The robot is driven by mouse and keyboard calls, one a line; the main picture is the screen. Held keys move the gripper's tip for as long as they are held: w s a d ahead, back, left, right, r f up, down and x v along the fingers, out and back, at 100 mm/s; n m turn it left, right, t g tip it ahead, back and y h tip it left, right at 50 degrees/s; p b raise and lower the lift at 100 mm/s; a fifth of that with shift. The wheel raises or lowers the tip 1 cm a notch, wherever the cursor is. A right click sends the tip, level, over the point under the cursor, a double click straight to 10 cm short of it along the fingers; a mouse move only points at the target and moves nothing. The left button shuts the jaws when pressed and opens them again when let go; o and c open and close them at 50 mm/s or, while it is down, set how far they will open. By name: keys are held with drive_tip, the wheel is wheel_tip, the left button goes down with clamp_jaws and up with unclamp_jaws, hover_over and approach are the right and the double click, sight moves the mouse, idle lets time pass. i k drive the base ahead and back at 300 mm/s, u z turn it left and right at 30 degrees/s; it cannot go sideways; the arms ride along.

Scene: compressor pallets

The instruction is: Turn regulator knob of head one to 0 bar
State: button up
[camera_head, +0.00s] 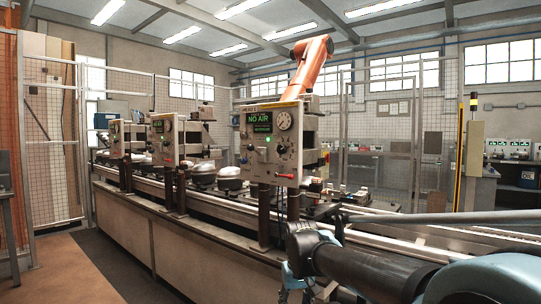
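Three control panels stand in a row along a conveyor line. The nearest panel (258,165) has a green-lit display (263,120) reading "NO AIR", a round pressure gauge (283,121) and a dark knob (281,149) below the gauge. The middle panel (164,140) and the far panel (117,138) look alike but smaller. My arm reaches in from the lower right. What looks like my gripper (296,280), light blue, hangs low, below and apart from the nearest panel; its fingers are not clear.
The conveyor bench (150,235) runs from front right to back left, with rounded metal compressor shells (229,180) on it. An orange robot arm (312,65) stands behind the nearest panel. Mesh fencing (55,140) encloses the line. The floor at left is clear.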

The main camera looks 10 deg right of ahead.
sight(282, 150)
drive_tip(key=u, duration=1.55)
drive_tip(key=k, duration=1.4)
drive_tip(key=z, duration=0.25)
drive_tip(key=i, duration=1)
drive_tip(key=z, duration=0.05)
